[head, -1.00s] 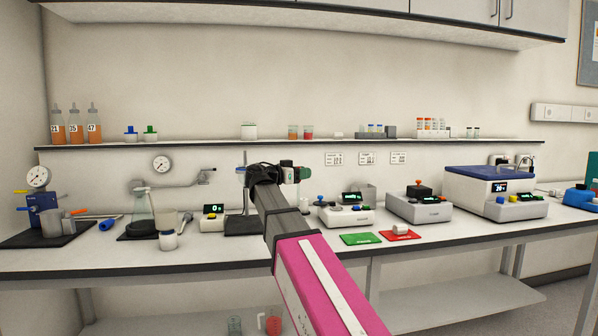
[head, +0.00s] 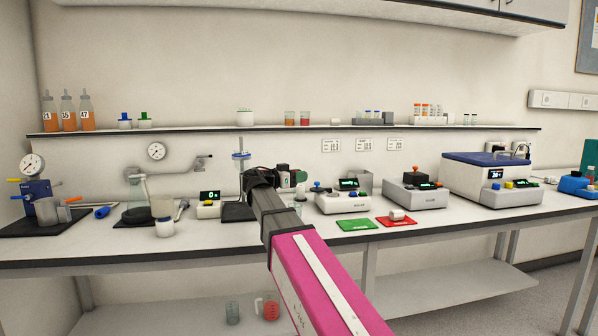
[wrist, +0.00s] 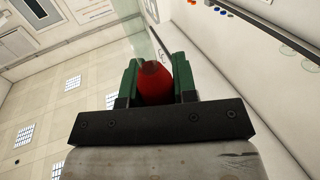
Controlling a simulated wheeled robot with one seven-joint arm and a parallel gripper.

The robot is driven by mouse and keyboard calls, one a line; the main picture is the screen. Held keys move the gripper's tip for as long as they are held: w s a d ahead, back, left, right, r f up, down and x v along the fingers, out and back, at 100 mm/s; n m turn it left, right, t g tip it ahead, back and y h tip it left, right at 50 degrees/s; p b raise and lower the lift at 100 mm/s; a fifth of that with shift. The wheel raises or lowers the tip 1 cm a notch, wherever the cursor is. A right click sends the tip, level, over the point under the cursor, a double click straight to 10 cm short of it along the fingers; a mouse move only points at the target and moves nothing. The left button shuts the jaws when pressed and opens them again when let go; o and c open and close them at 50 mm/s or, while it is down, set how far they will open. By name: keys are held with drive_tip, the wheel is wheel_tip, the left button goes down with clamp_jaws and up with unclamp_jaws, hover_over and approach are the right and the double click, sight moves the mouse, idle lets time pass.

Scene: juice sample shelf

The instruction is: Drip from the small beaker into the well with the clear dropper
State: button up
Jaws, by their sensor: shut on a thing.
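My gripper (head: 292,181) is held up over the bench in front of the back wall. In the wrist view its green fingers (wrist: 156,76) are shut on a red rounded bulb, which looks like the dropper's bulb (wrist: 156,84). Two small beakers stand on the wall shelf, one with orange liquid (head: 290,118) and one with red liquid (head: 304,118). I cannot tell which is the small beaker of the task. I cannot make out the well.
The shelf (head: 200,132) runs behind.

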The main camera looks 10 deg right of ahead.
drive_tip(key=shift+f, duration=2.25)
drive_tip(key=shift+c, duration=0.5)
clamp_jaws()
drive_tip(key=shift+o, duration=0.9)
unclamp_jaws()
drive_tip(key=shift+c, duration=0.5)
